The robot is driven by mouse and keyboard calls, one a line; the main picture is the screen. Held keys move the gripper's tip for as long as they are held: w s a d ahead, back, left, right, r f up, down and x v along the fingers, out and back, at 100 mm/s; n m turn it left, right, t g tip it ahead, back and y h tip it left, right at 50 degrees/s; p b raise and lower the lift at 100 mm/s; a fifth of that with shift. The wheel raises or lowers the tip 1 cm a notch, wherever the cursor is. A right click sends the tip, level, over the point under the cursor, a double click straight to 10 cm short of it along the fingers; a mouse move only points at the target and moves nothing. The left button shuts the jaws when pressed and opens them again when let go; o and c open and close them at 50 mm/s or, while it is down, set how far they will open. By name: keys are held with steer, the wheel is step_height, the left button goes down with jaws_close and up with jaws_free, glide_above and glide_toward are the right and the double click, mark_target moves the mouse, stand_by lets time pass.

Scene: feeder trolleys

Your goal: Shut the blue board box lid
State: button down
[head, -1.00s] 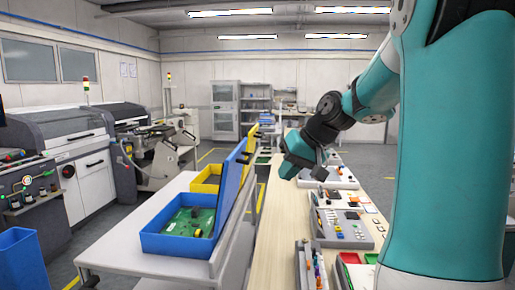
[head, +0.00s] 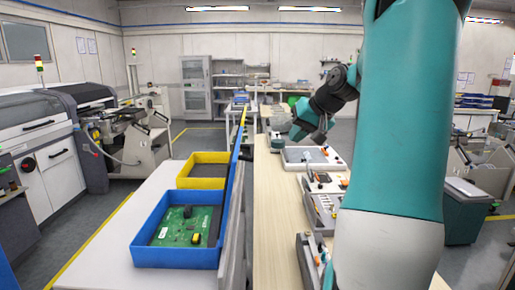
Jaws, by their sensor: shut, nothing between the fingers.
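The blue board box (head: 174,258) stands on the white trolley top, with a green circuit board (head: 185,226) inside. Its blue lid (head: 232,190) is open and stands up along the box's right side, seen nearly edge-on. My gripper (head: 318,138) is shut and empty. It is farther back and to the right of the lid, over the wooden bench, and apart from the box. The fingertips are small and partly unclear at this distance.
A yellow box (head: 203,184) with an open lid stands behind the blue one. The wooden bench (head: 268,215) carries grey fixtures (head: 325,208) along its right side. White trolley top (head: 110,235) is clear left of the box. Machines line the left; floor is free between.

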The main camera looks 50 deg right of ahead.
steer(key=w+a+f+p, duration=0.3)
steer(key=w+f, duration=0.2)
steer(key=w, duration=0.4)
steer(key=shift+a+f+p, duration=0.3)
steer(key=shift+f+p, duration=0.05)
steer(key=shift+f, duration=0.05)
